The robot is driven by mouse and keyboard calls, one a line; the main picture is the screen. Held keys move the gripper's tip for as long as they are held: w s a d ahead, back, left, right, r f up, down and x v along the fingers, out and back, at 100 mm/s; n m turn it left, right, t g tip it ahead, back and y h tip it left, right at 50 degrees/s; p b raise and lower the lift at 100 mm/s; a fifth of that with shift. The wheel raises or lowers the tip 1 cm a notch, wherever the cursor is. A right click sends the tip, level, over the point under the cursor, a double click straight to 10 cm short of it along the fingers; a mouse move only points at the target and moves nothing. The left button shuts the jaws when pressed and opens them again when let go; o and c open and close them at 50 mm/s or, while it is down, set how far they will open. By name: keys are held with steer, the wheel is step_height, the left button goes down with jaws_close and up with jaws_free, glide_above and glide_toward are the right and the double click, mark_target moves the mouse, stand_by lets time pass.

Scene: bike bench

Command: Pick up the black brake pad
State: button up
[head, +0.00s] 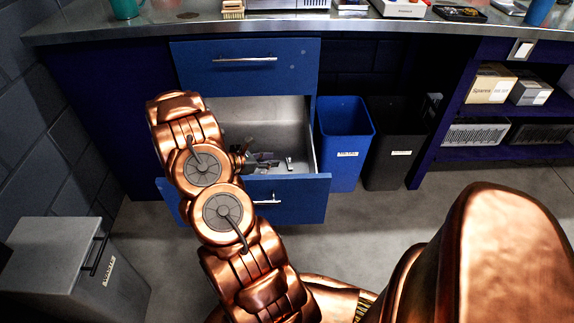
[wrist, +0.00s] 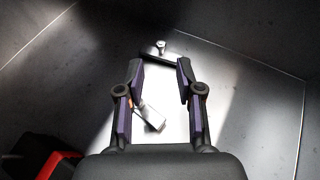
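In the wrist view, a dark bar-shaped piece with a silver stud, which looks like the black brake pad (wrist: 155,56), lies on the drawer floor just beyond my fingertips. My gripper (wrist: 160,70) is open, with its two fingers apart and nothing held between them. A lighter grey piece with a metal post (wrist: 151,118) lies further back between the fingers, partly hidden by the left one. In the head view, my arm reaches into the open lower drawer (head: 308,198) and hides much of it. The small parts there are too small to tell apart.
Drawer walls surround my gripper. A red and black object (wrist: 58,165) lies at lower left in the wrist view. In the head view, a closed upper drawer (head: 245,75) is above, and a blue bin (head: 343,130) and a dark bin (head: 393,135) stand to the right.

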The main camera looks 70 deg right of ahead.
mark_target(288, 158)
steer(key=b+x, duration=0.1)
steer(key=x, duration=0.6)
steer(key=shift+s+d, duration=0.15)
steer(key=shift+s, duration=0.1)
jaws_close()
